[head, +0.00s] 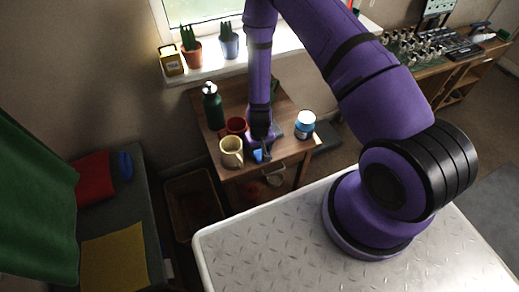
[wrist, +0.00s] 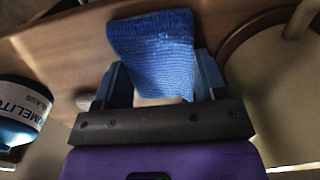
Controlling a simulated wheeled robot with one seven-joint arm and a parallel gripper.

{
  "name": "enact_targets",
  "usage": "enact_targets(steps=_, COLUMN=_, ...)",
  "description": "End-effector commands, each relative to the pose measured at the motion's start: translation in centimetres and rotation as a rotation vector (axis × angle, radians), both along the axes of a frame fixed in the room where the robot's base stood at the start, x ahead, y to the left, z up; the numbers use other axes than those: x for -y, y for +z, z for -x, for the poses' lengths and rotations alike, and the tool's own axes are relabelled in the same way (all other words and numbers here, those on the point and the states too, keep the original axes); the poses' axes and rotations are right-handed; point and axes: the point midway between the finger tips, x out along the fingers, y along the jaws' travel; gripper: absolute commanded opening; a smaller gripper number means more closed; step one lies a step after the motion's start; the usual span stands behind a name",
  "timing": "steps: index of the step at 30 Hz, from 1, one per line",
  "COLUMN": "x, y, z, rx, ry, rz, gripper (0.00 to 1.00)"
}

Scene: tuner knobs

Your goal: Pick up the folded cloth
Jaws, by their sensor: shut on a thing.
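The folded cloth (wrist: 152,48) is blue and knitted. It stands up between the two fingers of my gripper (wrist: 163,82) in the wrist view, and the gripper is shut on it. In the head view a small blue piece of the cloth (head: 258,155) shows at the end of my gripper (head: 262,146), over the front part of the small wooden table (head: 287,146). Most of the cloth is hidden there by my arm. I cannot tell whether the cloth touches the tabletop.
A cream mug (head: 231,152) stands close left of my gripper, with a red mug (head: 236,126) behind it. A green bottle (head: 213,108) stands at the table's back left. A white and blue tin (head: 305,124) stands to the right. Potted cacti (head: 229,42) line the windowsill.

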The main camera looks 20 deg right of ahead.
Motion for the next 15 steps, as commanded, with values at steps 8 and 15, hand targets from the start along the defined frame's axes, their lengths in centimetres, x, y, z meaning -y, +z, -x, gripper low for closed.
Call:
enact_targets(steps=8, x=0.0, y=1.7, z=-0.1, rx=0.002, ry=0.003, rz=0.0, gripper=0.42)
enact_targets(steps=15, x=0.5, y=3.6, z=1.9, rx=-0.004, ry=-0.001, rz=0.0, gripper=0.42)
